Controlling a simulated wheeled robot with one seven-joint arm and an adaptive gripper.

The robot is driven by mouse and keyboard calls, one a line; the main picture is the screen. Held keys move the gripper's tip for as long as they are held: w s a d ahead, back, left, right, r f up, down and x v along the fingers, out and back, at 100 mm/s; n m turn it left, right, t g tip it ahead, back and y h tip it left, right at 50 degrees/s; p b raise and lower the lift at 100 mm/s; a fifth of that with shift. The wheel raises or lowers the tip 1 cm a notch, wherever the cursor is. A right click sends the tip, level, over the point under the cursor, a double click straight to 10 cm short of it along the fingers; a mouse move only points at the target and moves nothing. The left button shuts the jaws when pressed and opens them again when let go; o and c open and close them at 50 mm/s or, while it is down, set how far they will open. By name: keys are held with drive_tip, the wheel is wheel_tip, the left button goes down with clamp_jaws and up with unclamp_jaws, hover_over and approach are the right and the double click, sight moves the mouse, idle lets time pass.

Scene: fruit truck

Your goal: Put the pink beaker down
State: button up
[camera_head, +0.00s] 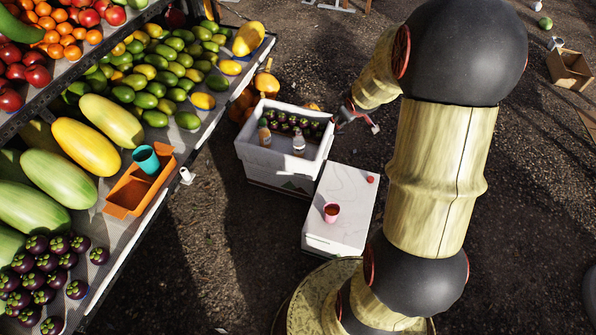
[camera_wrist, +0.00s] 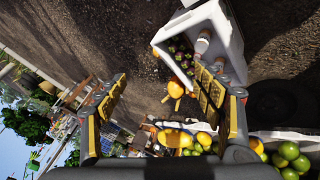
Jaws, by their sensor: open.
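The pink beaker (camera_head: 332,212) stands upright on the white lid of a closed box (camera_head: 345,185) in the head view, with something reddish-brown inside it. My gripper (camera_head: 365,120) is well beyond it, near the right rim of the open white cooler, and is not touching the beaker. In the wrist view my gripper (camera_wrist: 165,105) has its two fingers wide apart with nothing between them. The beaker does not show in the wrist view.
The open white cooler (camera_head: 262,160) holds bottles and dark fruit; it also shows in the wrist view (camera_wrist: 228,35). A fruit stand on the left carries an orange tray (camera_head: 128,192) and a teal cup (camera_head: 147,160). A small red object (camera_head: 370,179) lies on the box lid.

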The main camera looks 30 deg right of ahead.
drive_tip(key=s+a+r+m+y, duration=0.1)
drive_tip(key=s+a+r, duration=0.3)
drive_tip(key=a+r, duration=0.3)
drive_tip(key=s+a+r, duration=0.4)
drive_tip(key=a, duration=0.5)
drive_tip(key=s+a+r+m+y, duration=0.1)
drive_tip(key=s+a+r, duration=0.45)
drive_tip(key=a, duration=0.25)
drive_tip(key=s+a+r+y, duration=0.2)
drive_tip(key=s+a, duration=0.6)
drive_tip(key=s, duration=0.1)
drive_tip(key=shift+s+a+n+g, duration=0.3)
drive_tip(key=shift+s, duration=0.05)
drive_tip(key=shift+r, duration=0.2)
